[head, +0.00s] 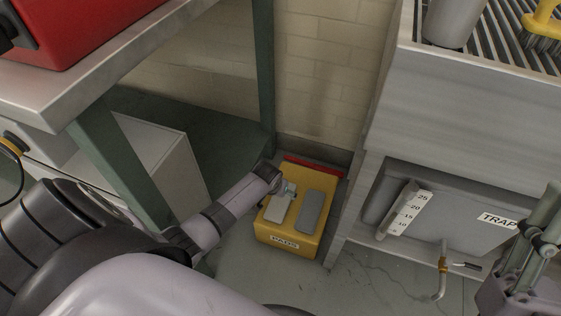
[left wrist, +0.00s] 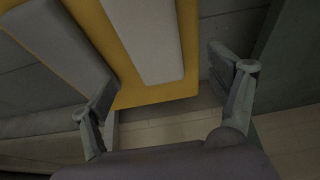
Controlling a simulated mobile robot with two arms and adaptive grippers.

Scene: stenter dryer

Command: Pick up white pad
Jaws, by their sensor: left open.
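The white pad (head: 279,206) lies flat on top of a yellow box (head: 284,241) labelled PADS, on the floor by the wall. A darker grey pad (head: 311,212) lies beside it on the right. My left gripper (head: 289,189) is above the far end of the white pad and hides part of it. In the left wrist view the open fingers (left wrist: 162,72) stand either side of the line of the white pad (left wrist: 147,40), with nothing held. The grey pad (left wrist: 55,45) is at the left there. My right gripper (head: 530,240) is at the lower right, its opening unclear.
A green metal post (head: 264,75) and a grey cabinet marked TRAP (head: 450,200) flank the yellow box closely. A bench with a red case (head: 80,25) is at upper left. A small tap (head: 442,268) sticks out below the cabinet. Cracked floor (head: 370,290) is clear in front.

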